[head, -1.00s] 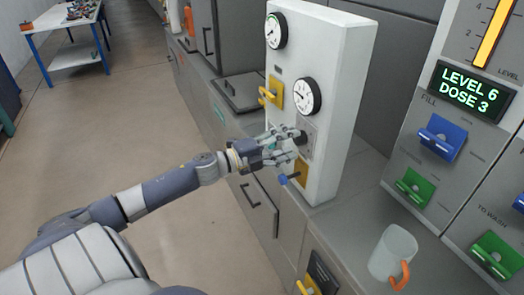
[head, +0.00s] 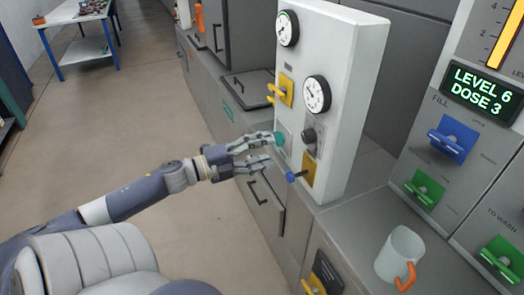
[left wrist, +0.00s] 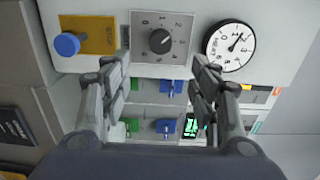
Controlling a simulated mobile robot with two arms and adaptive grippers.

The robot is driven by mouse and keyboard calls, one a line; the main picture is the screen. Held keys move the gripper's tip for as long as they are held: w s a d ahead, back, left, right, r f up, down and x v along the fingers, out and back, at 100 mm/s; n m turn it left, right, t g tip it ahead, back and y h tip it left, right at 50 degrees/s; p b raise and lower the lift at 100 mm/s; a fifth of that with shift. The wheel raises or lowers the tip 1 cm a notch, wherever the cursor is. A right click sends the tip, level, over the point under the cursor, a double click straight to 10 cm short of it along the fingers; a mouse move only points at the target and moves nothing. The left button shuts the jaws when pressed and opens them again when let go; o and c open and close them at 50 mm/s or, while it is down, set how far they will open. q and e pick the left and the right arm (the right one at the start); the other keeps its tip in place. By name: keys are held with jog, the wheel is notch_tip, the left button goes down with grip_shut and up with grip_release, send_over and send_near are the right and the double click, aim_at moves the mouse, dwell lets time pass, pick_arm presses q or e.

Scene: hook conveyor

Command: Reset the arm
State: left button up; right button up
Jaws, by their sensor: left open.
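My left gripper (head: 262,152) is open and empty in front of the white control panel (head: 352,80). In the left wrist view its two fingers (left wrist: 158,85) stand apart, with a black rotary knob (left wrist: 160,41) on a numbered grey plate beyond them. In the head view the knob (head: 309,136) is to the right of the fingertips and apart from them. A lever with a blue ball (head: 291,177) on a yellow plate sits just below the gripper. The right gripper does not show.
Two round gauges (head: 317,95) and a yellow lever (head: 281,90) are on the panel. A clear cup with an orange handle (head: 400,254) stands on the grey counter. Blue (head: 452,139) and green levers are at right.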

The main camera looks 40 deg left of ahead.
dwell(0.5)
